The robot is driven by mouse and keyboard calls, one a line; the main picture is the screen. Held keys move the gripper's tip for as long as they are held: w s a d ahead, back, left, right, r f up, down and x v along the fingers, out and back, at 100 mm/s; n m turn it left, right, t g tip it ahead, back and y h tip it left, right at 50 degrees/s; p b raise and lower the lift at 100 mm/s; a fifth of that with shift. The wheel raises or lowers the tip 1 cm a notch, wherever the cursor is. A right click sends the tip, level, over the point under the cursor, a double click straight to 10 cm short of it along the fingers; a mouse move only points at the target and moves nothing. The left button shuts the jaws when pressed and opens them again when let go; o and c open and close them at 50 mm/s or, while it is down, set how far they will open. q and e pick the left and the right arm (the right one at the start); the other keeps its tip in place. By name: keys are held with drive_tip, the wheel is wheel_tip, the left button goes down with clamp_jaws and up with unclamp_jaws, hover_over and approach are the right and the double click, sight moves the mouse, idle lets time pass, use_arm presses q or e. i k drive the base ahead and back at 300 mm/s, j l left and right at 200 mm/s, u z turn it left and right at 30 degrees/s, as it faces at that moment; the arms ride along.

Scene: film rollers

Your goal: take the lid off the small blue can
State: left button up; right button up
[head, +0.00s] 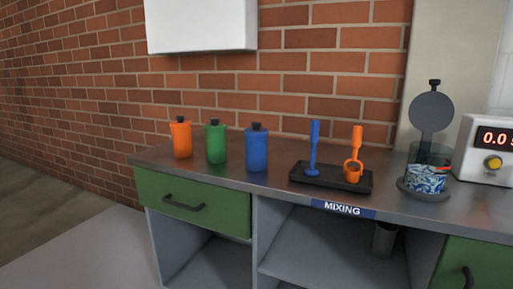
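A blue can (256,151) stands upright on the grey counter, right of a green one and left of a black tray. A dark cap (256,126) sits on its top. It is the only plain blue can in view. Neither of my grippers is in view, and nothing touches the can.
An orange can (181,140) and a green can (215,144) stand to the left. A black tray (330,180) holds a blue and an orange utensil. A clear vessel with blue-white contents (427,179), below a dark disc (431,112), and a display box (486,150) stand right.

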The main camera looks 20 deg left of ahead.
sight(255, 130)
drive_tip(key=i+j+z, duration=0.2)
drive_tip(key=j, duration=0.2)
drive_tip(key=i+j+z, duration=0.1)
drive_tip(key=j+z, duration=0.15)
drive_tip(key=j, duration=0.15)
drive_tip(key=i+j+z, duration=0.2)
drive_tip(key=j, duration=0.2)
drive_tip(key=k, duration=0.1)
